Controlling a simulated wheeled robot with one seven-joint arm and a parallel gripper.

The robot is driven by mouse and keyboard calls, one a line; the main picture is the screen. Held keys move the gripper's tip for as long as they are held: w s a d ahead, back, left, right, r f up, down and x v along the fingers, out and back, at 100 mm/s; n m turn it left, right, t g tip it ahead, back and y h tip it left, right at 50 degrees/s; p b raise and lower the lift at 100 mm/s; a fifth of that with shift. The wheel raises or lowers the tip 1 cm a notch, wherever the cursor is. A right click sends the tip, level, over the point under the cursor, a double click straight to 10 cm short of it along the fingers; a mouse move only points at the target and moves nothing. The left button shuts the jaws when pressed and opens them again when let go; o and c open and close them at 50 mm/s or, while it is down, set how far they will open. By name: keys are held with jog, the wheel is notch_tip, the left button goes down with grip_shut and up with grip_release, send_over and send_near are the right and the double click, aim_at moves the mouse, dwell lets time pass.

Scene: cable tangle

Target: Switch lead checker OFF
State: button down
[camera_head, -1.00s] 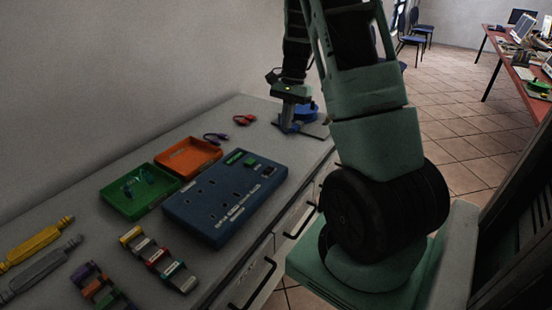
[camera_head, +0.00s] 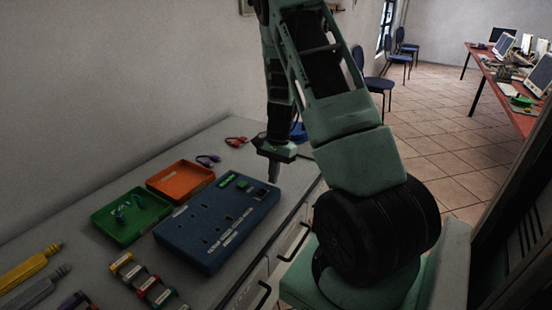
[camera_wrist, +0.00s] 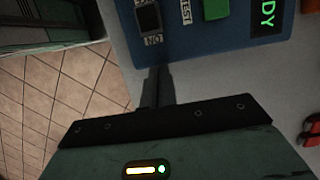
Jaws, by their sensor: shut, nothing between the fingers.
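The lead checker (camera_head: 215,225) is a blue box on the grey counter. In the wrist view its corner (camera_wrist: 185,45) shows a dark rocker switch (camera_wrist: 147,18) with an ON label on the side nearer my gripper; the label at its other end is cut off. Beside it are a TEST label, a green button (camera_wrist: 215,9) and a lit green display (camera_wrist: 268,15) ending in "DY". My gripper (camera_wrist: 157,73) is shut and empty, its tips close to the checker's edge by the switch. In the head view my gripper (camera_head: 273,178) is over the checker's far right corner. Contact cannot be told.
A green tray (camera_head: 103,228) with teal items and an orange tray (camera_head: 180,195) lie left of the checker. Red (camera_head: 236,141) and purple (camera_head: 207,160) leads lie behind. Several coloured connectors lie in front. The counter's front edge is close on the right.

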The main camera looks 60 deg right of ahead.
aim_at(264, 190)
jog(key=shift+s+a+r, duration=0.1)
jog(key=shift+a+r, duration=0.1)
jog(key=shift+a, duration=1.5)
jog(key=shift+a+r+p, duration=0.1)
jog(key=shift+a+p, duration=0.25)
jog(key=shift+a, duration=0.1)
jog(key=shift+r, duration=0.1)
jog(key=shift+a+r+p, duration=0.1)
jog(key=shift+r+p, duration=0.5)
jog(key=shift+r, duration=0.15)
jog(key=shift+d, duration=0.2)
